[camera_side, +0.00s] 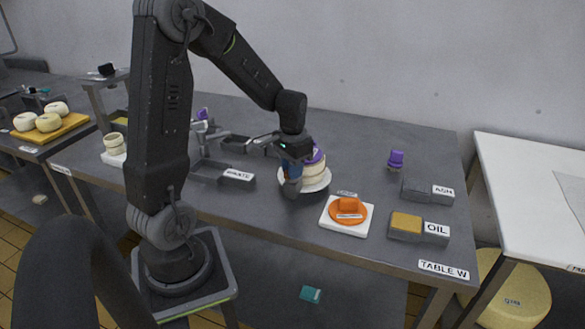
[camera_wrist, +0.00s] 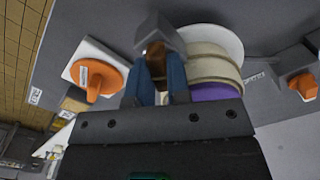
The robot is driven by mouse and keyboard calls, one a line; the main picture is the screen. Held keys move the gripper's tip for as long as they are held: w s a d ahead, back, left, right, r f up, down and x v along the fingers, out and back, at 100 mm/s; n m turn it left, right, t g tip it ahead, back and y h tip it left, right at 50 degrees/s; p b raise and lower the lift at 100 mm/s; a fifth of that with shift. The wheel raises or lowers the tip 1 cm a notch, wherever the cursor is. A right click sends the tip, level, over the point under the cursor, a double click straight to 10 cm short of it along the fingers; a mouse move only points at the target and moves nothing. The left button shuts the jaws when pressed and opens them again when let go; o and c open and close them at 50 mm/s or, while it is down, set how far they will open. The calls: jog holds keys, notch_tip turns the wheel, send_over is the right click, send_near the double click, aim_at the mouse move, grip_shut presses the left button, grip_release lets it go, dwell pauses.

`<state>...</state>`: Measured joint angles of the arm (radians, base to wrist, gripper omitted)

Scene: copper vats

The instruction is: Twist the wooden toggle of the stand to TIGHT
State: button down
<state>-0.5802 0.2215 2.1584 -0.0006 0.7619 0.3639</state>
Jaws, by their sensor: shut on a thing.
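My gripper (camera_wrist: 160,84) has blue fingers, which close on a small brown piece (camera_wrist: 155,60) that looks like the wooden toggle. A grey block-shaped part (camera_wrist: 160,35) stands just beyond the fingertips, probably part of the stand. The toggle's pointing direction and any TIGHT mark are hidden or too small to read. In the side view my gripper (camera_side: 291,180) is low over the table, beside a cream stack with a purple top (camera_side: 316,168). The fingers hide the toggle there.
The stack sits on a white round plate (camera_side: 318,184) close beside my fingers. An orange disc with a raised grip (camera_side: 361,220) lies on a white square at the front. An OIL tray (camera_side: 405,223) and a purple-topped piece (camera_side: 396,158) are to the right.

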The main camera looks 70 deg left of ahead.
dwell(0.3)
jog(key=c, duration=1.4)
grip_release()
jog(key=shift+o, duration=0.2)
jog(key=shift+r, duration=0.1)
notch_tip(320, 180, up, 14)
jog(key=shift+d, duration=0.1)
jog(key=s+d+m+t, duration=0.1)
jog(key=s+d+t, duration=0.1)
jog(key=s+d, duration=0.3)
jog(key=s+d+m+t, duration=0.1)
jog(key=s+d+t, duration=0.2)
jog(key=d, duration=1.1)
jog(key=s, duration=0.2)
jog(key=shift+s+r+t, duration=0.3)
jog(key=shift+s+r, duration=0.05)
jog(key=shift+r, duration=0.05)
